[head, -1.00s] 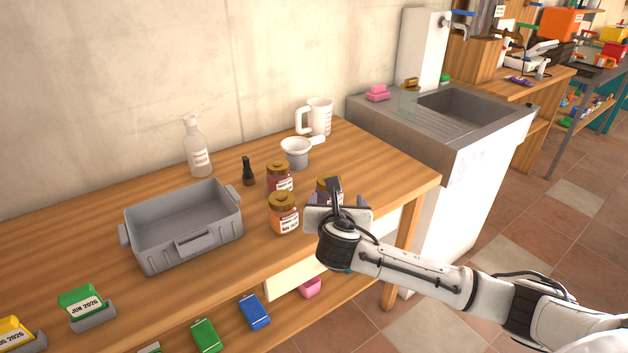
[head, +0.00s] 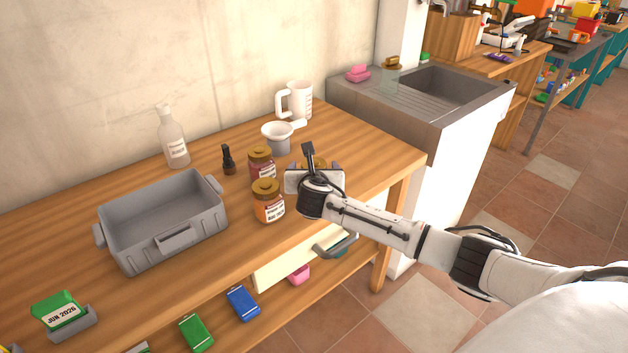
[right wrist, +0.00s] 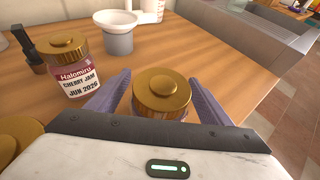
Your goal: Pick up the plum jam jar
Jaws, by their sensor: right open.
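A jar with a gold lid stands between the fingers of my right gripper (right wrist: 155,90) in the right wrist view; its lid (right wrist: 163,92) shows, but its label is hidden, so I cannot read whether it is plum. My right gripper is open, with one finger on each side of this jar. In the head view the right gripper (head: 314,172) covers most of the jar. The cherry jam jar (right wrist: 75,72) stands to the left in the right wrist view; it is the rear jar (head: 262,165) in the head view. My left gripper is not in view.
An orange jam jar (head: 268,204) stands close to the left of my right gripper. A grey bin (head: 160,225) stands left. The table's right end is clear.

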